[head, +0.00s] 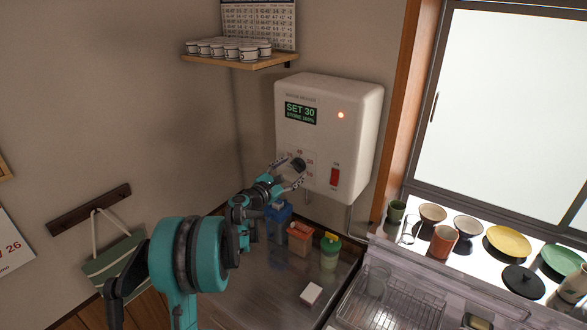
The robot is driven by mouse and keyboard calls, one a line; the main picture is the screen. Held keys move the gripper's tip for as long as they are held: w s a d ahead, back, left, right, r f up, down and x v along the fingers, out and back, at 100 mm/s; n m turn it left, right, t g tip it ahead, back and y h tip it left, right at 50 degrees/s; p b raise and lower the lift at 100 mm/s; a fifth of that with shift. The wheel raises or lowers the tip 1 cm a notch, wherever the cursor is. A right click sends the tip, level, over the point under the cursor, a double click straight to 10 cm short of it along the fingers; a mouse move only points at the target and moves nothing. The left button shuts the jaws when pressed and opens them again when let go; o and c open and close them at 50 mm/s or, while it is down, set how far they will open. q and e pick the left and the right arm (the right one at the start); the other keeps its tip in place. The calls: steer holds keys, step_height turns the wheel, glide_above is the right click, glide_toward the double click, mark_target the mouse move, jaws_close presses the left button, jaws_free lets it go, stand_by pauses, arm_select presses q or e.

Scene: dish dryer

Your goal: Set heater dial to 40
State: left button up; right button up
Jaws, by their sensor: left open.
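The white water heater (358,110) hangs on the wall near the window. Its green display (300,113) reads SET 30, with a smaller line below. An orange-red light glows to the right of the display. The dark round dial (298,164) is on the lower front, with printed numbers around it. A red switch (334,177) sits to its right. My left gripper (292,173) is open at the dial, with its fingers on either side of it. I cannot tell whether the fingers touch the dial. My right gripper is not in view.
A dish rack (392,300) is at lower right. Bowls and plates line the window sill. A shelf (240,63) holds several cups.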

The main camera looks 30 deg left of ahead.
arm_select(q)
steer(key=shift+w+d+r, duration=0.1)
steer(key=shift+w+d, duration=0.05)
steer(key=shift+w, duration=0.35)
steer(key=shift+c, duration=0.3)
steer(key=c, duration=1.1)
steer(key=shift+m, duration=0.3)
steer(key=shift+m+b, duration=0.7)
steer(key=shift+m, duration=0.2)
steer(key=m, duration=0.1)
steer(key=m+b, duration=0.1)
steer(key=m, duration=0.1)
steer(key=shift+d+f+m, duration=0.1)
steer(key=shift+f+m, duration=0.1)
steer(key=shift+m, duration=0.1)
steer(key=m+b, duration=0.2)
steer(key=m, duration=0.4)
steer(key=shift+d+f, duration=0.1)
